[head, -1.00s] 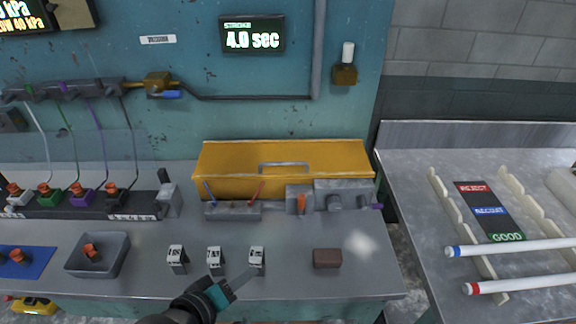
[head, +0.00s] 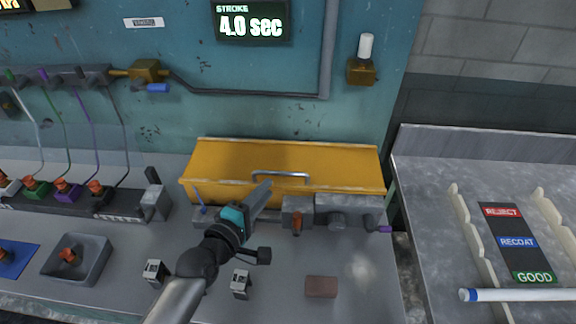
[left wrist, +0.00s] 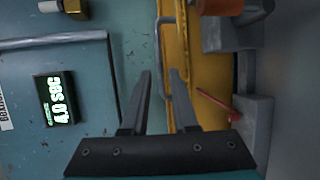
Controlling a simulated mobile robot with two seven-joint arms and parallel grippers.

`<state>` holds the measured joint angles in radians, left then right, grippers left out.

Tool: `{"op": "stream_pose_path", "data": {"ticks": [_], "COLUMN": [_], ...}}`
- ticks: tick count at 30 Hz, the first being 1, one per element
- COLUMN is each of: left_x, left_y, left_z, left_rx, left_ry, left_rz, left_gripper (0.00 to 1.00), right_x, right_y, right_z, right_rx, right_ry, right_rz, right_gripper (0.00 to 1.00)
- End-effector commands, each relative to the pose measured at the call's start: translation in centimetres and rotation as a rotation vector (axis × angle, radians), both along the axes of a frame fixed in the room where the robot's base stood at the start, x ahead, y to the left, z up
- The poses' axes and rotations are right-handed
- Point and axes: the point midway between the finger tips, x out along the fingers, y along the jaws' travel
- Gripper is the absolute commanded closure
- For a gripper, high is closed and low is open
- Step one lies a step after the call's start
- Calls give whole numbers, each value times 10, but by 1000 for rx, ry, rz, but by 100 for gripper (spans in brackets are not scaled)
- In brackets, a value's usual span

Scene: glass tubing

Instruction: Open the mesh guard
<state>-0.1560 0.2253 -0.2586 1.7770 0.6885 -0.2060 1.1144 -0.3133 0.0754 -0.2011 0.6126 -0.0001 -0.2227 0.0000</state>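The yellow guard (head: 225,163) is a long box-shaped cover at the back of the bench, with a grey bar handle (head: 281,175) on its front. It looks closed. My left gripper (head: 264,188) is just in front of the guard, close to the handle's left end. In the left wrist view the left gripper (left wrist: 161,73) is open, its two fingers apart. The handle (left wrist: 163,60) shows in line with the gap between them; I cannot tell whether it is inside the gap. The yellow guard (left wrist: 205,95) fills the strip beyond. My right gripper is not in view.
Grey fixtures with an orange lever (head: 297,222) stand along the guard's front. A brown block (head: 321,287) and small labelled blocks (head: 241,283) lie on the bench. A grey tray (head: 77,258) is at left. A side table with racks (head: 474,235) is at right.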

Motion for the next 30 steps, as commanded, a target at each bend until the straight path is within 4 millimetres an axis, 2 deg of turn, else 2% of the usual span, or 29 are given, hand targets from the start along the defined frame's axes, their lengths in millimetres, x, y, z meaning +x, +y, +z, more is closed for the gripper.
{"op": "stream_pose_path", "data": {"ticks": [10, 15, 22, 30], "left_x": [54, 78, 97, 101], "left_y": [-24, -33, -41, -43], "left_z": [-11, -16, -20, -20], "left_rx": [1, 1, 0, 1], "left_ry": [-2, 0, 0, 1], "left_rz": [-2, -2, -1, -1], "left_gripper": [73, 73, 73, 73], "right_x": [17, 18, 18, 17], "right_y": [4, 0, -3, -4], "right_z": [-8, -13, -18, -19], "right_rx": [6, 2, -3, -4], "right_ry": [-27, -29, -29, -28], "right_rz": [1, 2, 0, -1], "right_gripper": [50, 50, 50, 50]}}
